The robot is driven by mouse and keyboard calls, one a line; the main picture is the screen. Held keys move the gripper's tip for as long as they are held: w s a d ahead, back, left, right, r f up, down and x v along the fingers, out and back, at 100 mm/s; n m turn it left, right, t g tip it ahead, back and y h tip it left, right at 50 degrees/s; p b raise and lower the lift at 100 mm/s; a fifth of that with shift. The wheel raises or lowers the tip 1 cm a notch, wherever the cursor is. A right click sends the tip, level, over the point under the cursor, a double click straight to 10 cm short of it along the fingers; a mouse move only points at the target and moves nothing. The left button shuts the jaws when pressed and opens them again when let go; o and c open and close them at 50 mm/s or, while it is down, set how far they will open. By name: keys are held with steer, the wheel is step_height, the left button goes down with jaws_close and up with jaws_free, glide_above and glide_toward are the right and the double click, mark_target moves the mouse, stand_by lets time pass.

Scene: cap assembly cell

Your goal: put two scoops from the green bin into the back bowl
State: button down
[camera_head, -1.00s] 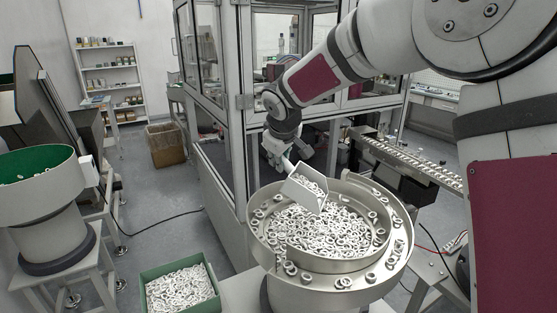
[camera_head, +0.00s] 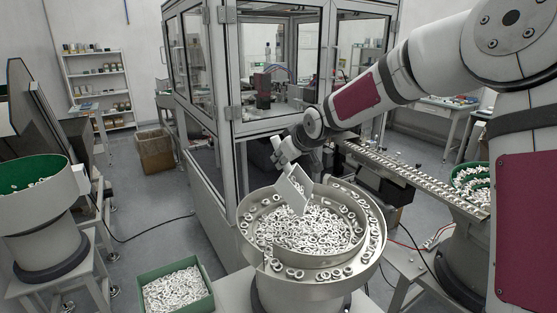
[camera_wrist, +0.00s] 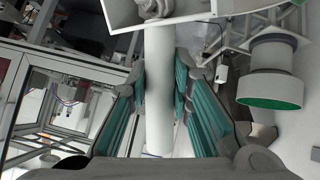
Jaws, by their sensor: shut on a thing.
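My gripper (camera_head: 283,156) is shut on the handle of a white scoop. In the wrist view its teal-padded fingers (camera_wrist: 160,88) clasp the pale round handle (camera_wrist: 160,50). The scoop (camera_head: 294,186) is over the steel bowl (camera_head: 250,258), steeply tilted with its mouth down toward the rings. A few rings show at its lower edge; whether more are inside is unclear. The steel bowl holds a heap of white rings, with several more on its outer track. The green bin (camera_head: 146,276), full of white rings, stands at the lower left of the bowl.
A green-lined bowl (camera_head: 30,205) stands on a stool at the left, and another green-lined bowl (camera_head: 462,196) at the right edge. A glass-walled cabinet (camera_head: 225,130) stands behind the steel bowl. A linear track (camera_head: 425,180) runs to its right. A cardboard box (camera_head: 155,150) is on the floor.

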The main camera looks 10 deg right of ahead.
steer(key=shift+s+d+r+y, duration=0.2)
steer(key=shift+d+r+y, duration=0.1)
steer(key=shift+d, duration=0.3)
steer(key=shift+s+d+m+t, duration=0.2)
steer(key=shift+d+m+t, duration=0.1)
steer(key=shift+d+t, duration=0.1)
steer(key=shift+s+d+r+y, duration=0.25)
steer(key=shift+y, duration=0.15)
stand_by(0.4)
